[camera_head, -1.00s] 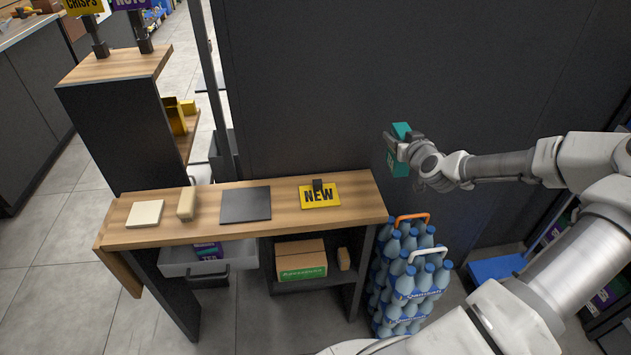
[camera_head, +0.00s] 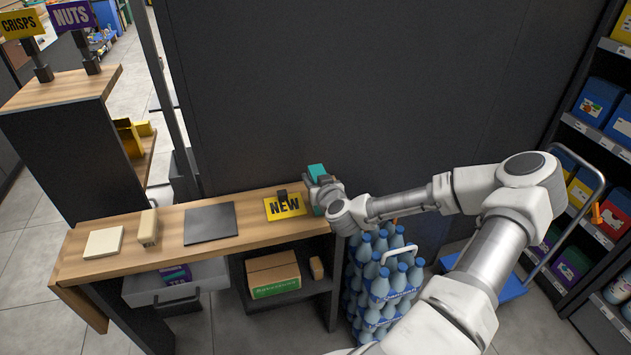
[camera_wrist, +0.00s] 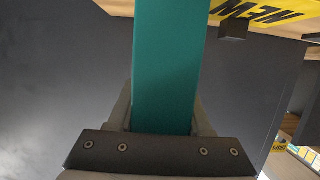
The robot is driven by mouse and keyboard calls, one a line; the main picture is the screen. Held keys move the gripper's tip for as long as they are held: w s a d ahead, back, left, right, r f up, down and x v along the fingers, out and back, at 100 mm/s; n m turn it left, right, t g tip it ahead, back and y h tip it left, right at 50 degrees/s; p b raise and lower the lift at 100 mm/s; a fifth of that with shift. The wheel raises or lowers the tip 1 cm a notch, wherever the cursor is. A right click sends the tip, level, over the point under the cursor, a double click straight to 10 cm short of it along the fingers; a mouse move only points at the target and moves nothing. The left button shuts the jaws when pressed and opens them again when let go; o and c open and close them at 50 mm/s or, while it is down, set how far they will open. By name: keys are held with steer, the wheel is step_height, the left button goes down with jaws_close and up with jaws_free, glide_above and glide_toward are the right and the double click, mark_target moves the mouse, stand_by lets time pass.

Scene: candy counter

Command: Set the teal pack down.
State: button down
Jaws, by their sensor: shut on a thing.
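The teal pack (camera_head: 317,171) is upright in my gripper (camera_head: 318,187), at the right end of the wooden counter (camera_head: 150,250). In the wrist view the teal pack (camera_wrist: 168,70) fills the middle, with a finger of my gripper (camera_wrist: 165,118) on each side of it. My gripper is shut on the pack. In the head view my gripper hides part of the pack. I cannot tell whether its bottom touches the counter.
A yellow NEW sign (camera_head: 285,206) stands just left of the pack. A dark mat (camera_head: 210,223), a tan block (camera_head: 148,228) and a cream square (camera_head: 104,242) lie further left. Blue bottles (camera_head: 385,285) are stacked right of the counter. A dark wall (camera_head: 330,80) rises behind.

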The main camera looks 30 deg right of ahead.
steer(key=shift+f, duration=0.35)
steer(key=shift+f, duration=0.2)
steer(key=shift+c, duration=1.6)
jaws_free()
steer(key=shift+r, duration=0.15)
